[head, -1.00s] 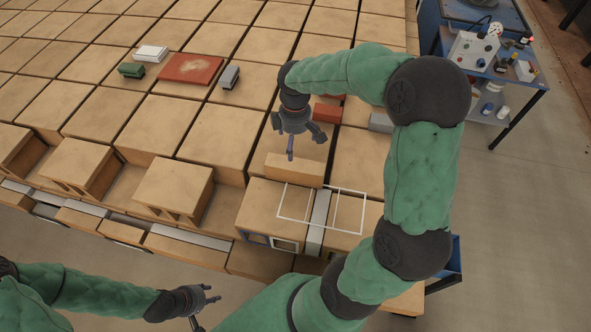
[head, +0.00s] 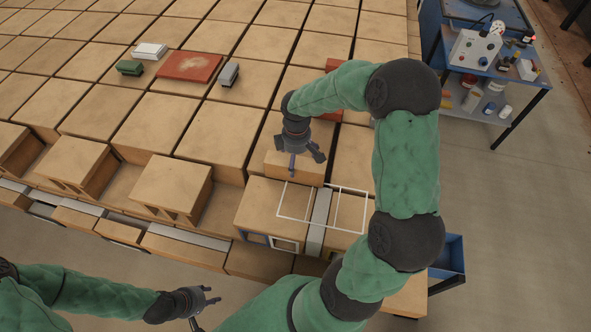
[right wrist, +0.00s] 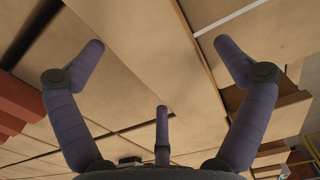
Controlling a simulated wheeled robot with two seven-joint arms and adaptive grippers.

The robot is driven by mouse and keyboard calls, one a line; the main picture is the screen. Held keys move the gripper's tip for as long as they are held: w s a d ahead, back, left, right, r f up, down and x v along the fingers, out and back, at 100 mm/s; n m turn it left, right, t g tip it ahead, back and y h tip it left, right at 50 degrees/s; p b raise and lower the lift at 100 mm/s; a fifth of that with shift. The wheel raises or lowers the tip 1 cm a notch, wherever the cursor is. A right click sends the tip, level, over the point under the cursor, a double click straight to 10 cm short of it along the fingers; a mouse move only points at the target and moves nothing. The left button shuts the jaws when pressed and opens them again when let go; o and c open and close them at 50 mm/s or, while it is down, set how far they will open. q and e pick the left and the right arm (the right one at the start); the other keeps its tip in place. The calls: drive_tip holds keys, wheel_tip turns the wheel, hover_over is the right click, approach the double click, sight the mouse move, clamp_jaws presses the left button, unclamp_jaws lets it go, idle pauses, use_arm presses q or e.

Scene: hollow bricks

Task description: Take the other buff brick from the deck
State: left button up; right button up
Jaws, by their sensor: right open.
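A loose buff brick (head: 309,174) lies on the deck of buff blocks (head: 345,155), just behind a thin white rectangular outline (head: 357,233). My right gripper (head: 304,160) is open and empty, fingers pointing down over this brick; in the head view one finger overlaps its front face. I cannot tell whether it touches. In the right wrist view the spread fingers of my right gripper (right wrist: 161,47) frame buff surfaces. My left gripper (head: 206,306) is open and empty at the bottom left, away from the deck.
A red slab (head: 188,66), a green block (head: 129,68), a white block (head: 150,51) and a grey block (head: 229,74) lie farther back. A red brick (head: 332,114) is partly hidden by my right arm. A blue bin (head: 449,258) and an equipment table (head: 497,85) stand to the right.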

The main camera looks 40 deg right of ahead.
drive_tip(key=shift+f, duration=0.35)
drive_tip(key=shift+r, duration=0.1)
drive_tip(key=c, duration=1.7)
drive_tip(key=shift+c, duration=0.2)
